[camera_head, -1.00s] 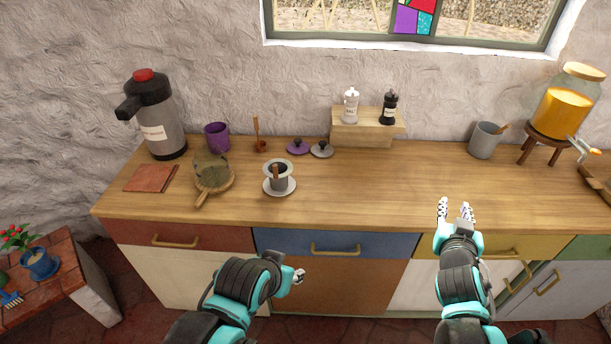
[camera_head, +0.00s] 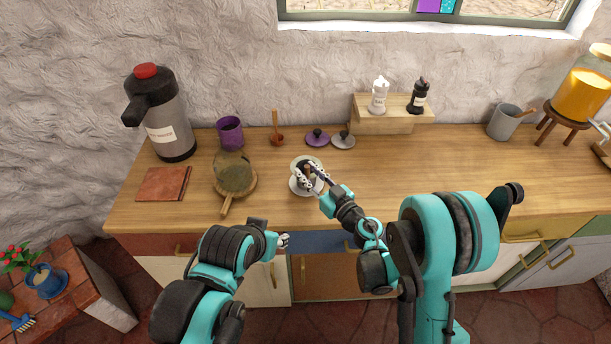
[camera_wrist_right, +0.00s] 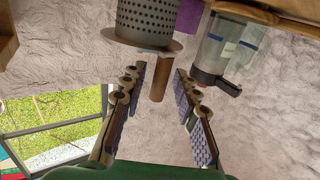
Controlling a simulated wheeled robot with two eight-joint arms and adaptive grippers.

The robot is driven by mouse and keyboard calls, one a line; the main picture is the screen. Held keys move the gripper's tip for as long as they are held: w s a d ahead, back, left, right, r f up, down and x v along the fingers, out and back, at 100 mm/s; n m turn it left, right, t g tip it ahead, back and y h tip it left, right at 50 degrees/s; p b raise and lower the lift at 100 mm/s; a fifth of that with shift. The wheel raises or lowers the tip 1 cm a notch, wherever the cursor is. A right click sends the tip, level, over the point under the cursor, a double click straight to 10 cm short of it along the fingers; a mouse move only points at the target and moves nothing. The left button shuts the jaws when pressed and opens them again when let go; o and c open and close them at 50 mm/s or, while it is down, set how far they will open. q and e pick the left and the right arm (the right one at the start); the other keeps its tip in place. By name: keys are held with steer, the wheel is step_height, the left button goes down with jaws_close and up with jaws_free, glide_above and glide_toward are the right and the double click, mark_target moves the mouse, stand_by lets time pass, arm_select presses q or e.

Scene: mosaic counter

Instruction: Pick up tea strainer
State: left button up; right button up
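The tea strainer, a grey perforated cylinder with a flat rim and a brown wooden handle, stands on a small white saucer (camera_head: 297,187) near the counter's middle. In the right wrist view the tea strainer (camera_wrist_right: 148,22) shows upside down at the top, its handle (camera_wrist_right: 159,78) pointing down between my fingers. My right gripper (camera_head: 314,171) reaches over the strainer and hides part of it. In the wrist view my right gripper (camera_wrist_right: 160,75) is open, with gaps on both sides of the handle. My left gripper (camera_head: 283,240) is low at the counter's front edge; its fingers are too small to judge.
A flask (camera_head: 166,120) is far left.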

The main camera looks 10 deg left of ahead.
steer(key=b+x, duration=0.1)
steer(key=x, duration=0.3)
steer(key=shift+w+a+f, duration=0.1)
steer(key=shift+w+a, duration=0.05)
steer(key=shift+a, duration=0.1)
steer(key=shift+c, duration=0.3)
jaws_close()
